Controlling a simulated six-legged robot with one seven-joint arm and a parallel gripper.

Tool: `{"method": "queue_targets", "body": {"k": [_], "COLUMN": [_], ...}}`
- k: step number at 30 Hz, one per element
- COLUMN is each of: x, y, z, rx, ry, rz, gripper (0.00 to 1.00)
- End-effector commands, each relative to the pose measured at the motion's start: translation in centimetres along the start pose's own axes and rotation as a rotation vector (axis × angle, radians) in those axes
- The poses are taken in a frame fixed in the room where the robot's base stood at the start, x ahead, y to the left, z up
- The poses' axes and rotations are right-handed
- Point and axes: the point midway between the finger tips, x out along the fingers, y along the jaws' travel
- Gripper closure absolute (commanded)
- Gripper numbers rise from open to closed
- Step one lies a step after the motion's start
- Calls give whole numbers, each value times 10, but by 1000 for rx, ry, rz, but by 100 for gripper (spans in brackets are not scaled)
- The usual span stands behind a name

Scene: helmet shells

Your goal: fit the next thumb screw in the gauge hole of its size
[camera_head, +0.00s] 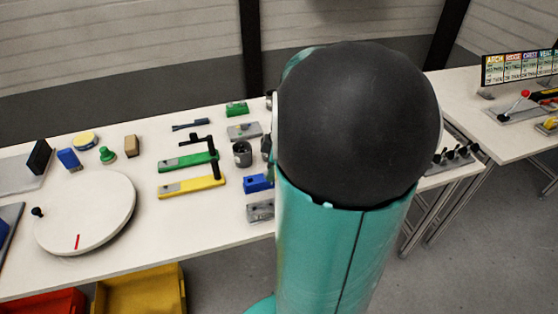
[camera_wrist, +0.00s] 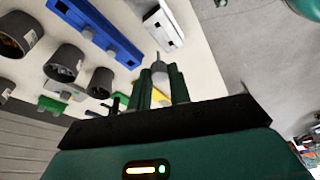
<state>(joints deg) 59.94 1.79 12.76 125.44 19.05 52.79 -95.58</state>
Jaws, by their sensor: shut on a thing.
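My gripper (camera_wrist: 160,82) shows in the wrist view with its two green fingers shut on a small grey pin-like part, which I take to be the thumb screw (camera_wrist: 159,69). In the head view my own arm hides the gripper. Several black-knobbed screws (camera_head: 456,154) stand on a grey plate right of my arm; the plate is partly hidden. I cannot tell which part is the gauge, and no gauge hole shows clearly.
The wrist view shows a blue bar (camera_wrist: 96,30), a pale grey block (camera_wrist: 162,20) and several dark cups (camera_wrist: 66,62). On the bench in the head view are a white turntable (camera_head: 95,212), green and yellow clamp-like tools (camera_head: 190,186) and a dark cup (camera_head: 242,154). Yellow bin (camera_head: 140,291) stands below.

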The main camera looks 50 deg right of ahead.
Motion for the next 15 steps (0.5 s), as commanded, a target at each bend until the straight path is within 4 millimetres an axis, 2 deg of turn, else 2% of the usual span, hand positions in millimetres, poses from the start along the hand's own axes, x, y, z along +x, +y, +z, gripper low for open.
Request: {"method": "queue_targets", "body": {"k": [15], "x": [42], "y": [-13], "z": [-17], "rx": [-1], "ry": [0], "rz": [-1], "gripper": [100]}}
